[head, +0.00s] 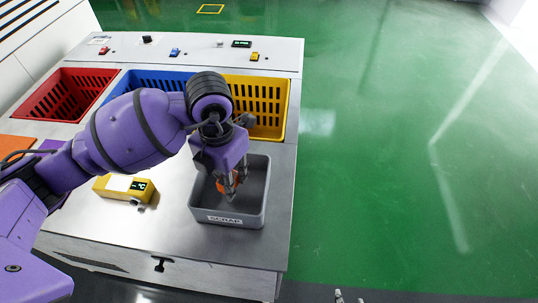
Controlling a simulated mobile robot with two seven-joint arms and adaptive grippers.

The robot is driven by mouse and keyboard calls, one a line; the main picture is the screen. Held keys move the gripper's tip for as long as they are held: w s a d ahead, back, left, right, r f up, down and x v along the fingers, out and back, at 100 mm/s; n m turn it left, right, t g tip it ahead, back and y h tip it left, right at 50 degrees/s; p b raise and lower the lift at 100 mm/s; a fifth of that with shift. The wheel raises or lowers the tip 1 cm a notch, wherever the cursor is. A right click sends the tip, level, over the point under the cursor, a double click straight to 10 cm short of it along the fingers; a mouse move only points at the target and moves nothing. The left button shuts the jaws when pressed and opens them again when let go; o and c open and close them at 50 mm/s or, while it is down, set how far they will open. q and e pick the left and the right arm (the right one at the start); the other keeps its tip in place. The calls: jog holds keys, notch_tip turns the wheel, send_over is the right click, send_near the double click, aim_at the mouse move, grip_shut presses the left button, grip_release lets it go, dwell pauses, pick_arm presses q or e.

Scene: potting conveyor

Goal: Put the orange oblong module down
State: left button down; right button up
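My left gripper (231,191) points down inside the grey bin (207,210) labelled SCRAP. An orange piece, the orange oblong module (223,184), shows between its fingers, which appear shut on it. The fingers and the purple wrist hide much of the module. I cannot tell whether it touches the bin floor. Only two fingertips of my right gripper (349,299) show at the bottom edge, apart from each other, with nothing seen between them.
Red (46,95), blue (130,84) and yellow (279,132) crates stand in a row behind. A yellow meter (112,188) with a small display lies on the metal bench (165,228), left of the bin. Green floor at right is clear.

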pick_arm(q)
jog(key=f, duration=0.3)
jog(key=shift+d+f, duration=0.2)
jog(key=shift+d, duration=0.15)
jog(key=shift+f, duration=0.3)
jog(key=shift+f, duration=0.1)
jog(key=c, duration=1.4)
grip_release()
